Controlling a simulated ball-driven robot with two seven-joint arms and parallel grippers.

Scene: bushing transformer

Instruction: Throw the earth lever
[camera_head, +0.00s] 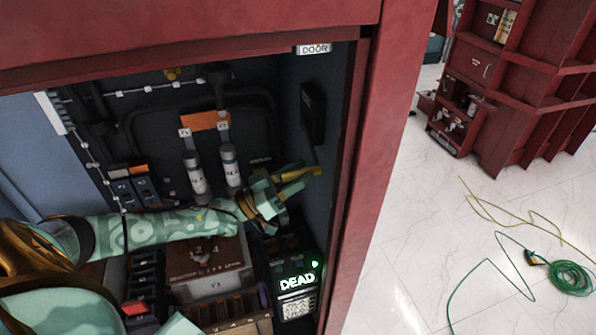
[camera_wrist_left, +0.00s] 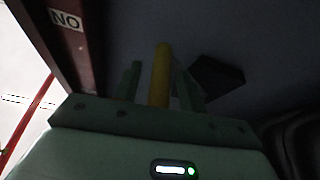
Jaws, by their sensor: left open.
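The earth lever appears as a yellow bar (camera_head: 302,171) at the right inner wall of the red cabinet. Its end sticks out just past my left gripper (camera_head: 280,182). In the left wrist view the yellow bar (camera_wrist_left: 161,72) stands upright between the two fingers of my left gripper (camera_wrist_left: 161,85). The fingers are open, with a gap visible on both sides of the bar. The lever's mount is not clear in either view. My right gripper is not in view.
Inside the cabinet (camera_head: 375,150) are two labelled white cylinders (camera_head: 229,166) and a box showing a lit "DEAD" sign (camera_head: 297,281). A dark block (camera_wrist_left: 217,76) sits beside the lever. Outside, a green cable (camera_head: 570,278) lies on the pale floor.

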